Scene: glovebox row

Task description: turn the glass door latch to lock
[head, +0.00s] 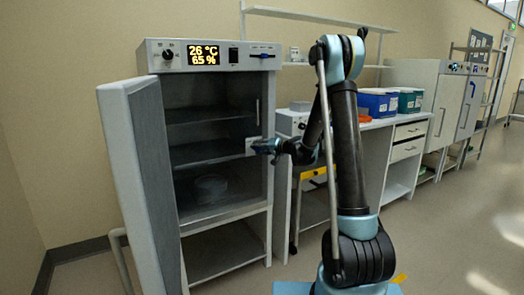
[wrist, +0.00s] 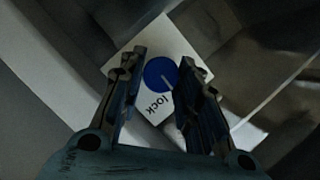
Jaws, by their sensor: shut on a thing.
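The glass door latch (wrist: 160,73) is a round blue knob with a short pale line on it. It sits on a white plate (wrist: 185,47) that bears the word "lock" beside the knob, in the wrist view. My gripper (wrist: 162,66) has one finger on each side of the knob and is shut on it. In the head view my gripper (head: 257,147) reaches from the right to the white latch plate (head: 249,146) at the right edge of the cabinet (head: 262,52) opening. The knob itself is hidden there by the fingers.
The cabinet's thick outer door (head: 135,190) stands open to the left. A round dish (head: 210,188) rests on a lower shelf inside. A counter (head: 375,122) with blue and green bins stands to the right, behind my arm. Floor is clear at front right.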

